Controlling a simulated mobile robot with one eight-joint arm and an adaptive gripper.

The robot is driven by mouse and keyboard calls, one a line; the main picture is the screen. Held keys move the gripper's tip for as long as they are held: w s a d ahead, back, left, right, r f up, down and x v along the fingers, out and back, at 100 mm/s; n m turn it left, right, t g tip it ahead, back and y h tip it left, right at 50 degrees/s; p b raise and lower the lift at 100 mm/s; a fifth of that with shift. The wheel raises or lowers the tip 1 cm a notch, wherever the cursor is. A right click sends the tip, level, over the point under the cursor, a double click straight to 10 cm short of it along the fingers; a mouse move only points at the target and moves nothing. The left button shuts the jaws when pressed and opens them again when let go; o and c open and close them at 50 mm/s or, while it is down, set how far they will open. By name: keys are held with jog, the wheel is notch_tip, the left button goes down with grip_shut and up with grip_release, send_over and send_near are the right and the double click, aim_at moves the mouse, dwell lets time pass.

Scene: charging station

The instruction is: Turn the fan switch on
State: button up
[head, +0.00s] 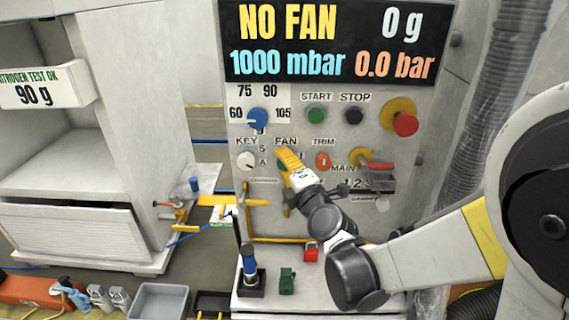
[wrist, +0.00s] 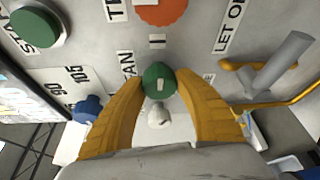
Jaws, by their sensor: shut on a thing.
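The fan switch is a round green knob (wrist: 159,80) with a pale mark on its face, under the FAN label on the grey panel. A sliver of the knob also shows beside my fingers in the head view (head: 281,164). My gripper (wrist: 158,84) has yellow fingers, one on each side of the knob, and is shut on it. In the head view my gripper (head: 287,155) reaches up to the panel and hides most of the knob. The display (head: 335,40) above reads "NO FAN", "0 g", "1000 mbar" and "0.0 bar".
Close around the fan knob are the white key knob (head: 247,161), the blue dial (head: 259,118), the orange trim knob (head: 323,160) and the main switch handle (head: 376,166). The green start button (head: 316,115) and red emergency button (head: 404,123) are above.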

jog(key=o, duration=1.2)
jog(key=v, duration=1.2)
